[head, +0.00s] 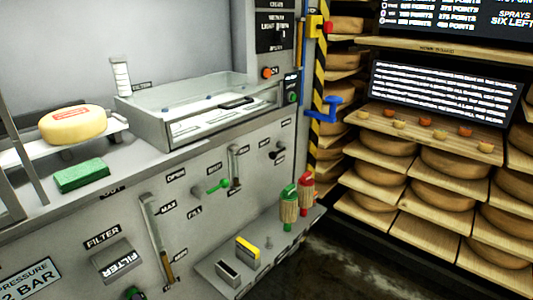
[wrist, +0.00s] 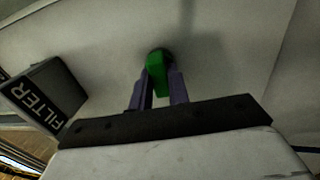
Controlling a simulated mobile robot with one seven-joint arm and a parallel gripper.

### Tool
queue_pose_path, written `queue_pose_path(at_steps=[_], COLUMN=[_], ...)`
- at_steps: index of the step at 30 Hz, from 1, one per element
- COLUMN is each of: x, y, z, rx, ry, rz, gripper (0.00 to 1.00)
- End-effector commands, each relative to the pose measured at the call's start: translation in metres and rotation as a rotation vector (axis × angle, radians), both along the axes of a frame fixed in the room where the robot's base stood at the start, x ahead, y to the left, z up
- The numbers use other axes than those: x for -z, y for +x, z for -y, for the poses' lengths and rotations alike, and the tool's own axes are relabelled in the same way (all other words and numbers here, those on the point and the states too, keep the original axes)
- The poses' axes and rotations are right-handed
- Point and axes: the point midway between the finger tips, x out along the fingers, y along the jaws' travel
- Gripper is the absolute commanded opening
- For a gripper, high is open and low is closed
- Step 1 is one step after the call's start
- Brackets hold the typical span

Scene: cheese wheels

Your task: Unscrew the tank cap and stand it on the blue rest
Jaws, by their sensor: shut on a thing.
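A green knob-like piece (wrist: 157,72), which looks like the tank cap, sits at a dark round opening in the pale wall in the wrist view. My gripper (wrist: 158,88) is shut on it, with one purple finger on each side. A green piece (head: 133,293) at the bottom edge of the head view, right of and below the filter box, seems to be the same cap. I cannot tell whether its thread is loose. A blue bracket (head: 323,110) is fixed on the striped post; I cannot tell whether it is the blue rest.
The filter box (wrist: 48,95) juts from the wall left of my gripper and also shows in the head view (head: 113,262). A long lever (head: 156,240) stands to its right. A low ledge (head: 262,268) holds a yellow-topped block and red and green handled tools.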

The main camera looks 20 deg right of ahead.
Motion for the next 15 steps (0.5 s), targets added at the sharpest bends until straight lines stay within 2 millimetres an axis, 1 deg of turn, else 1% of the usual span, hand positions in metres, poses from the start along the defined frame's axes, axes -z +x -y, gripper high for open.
queue_pose_path(at_steps=[7, 8, 12, 13, 15], x=[-0.0003, -0.0003, -0.0002, -0.0002, -0.0002], y=[-0.0001, 0.0000, 0.0000, 0.0000, 0.0000], z=[-0.0001, 0.0000, 0.0000, 0.0000, 0.0000], rx=[0.000, 0.000, 0.000, 0.000, 0.000], ry=[-0.002, -0.002, -0.001, -0.001, 0.000], rz=[0.001, 0.001, 0.001, 0.001, 0.000], gripper=[0.00, 0.21, 0.40, 0.43, 0.43])
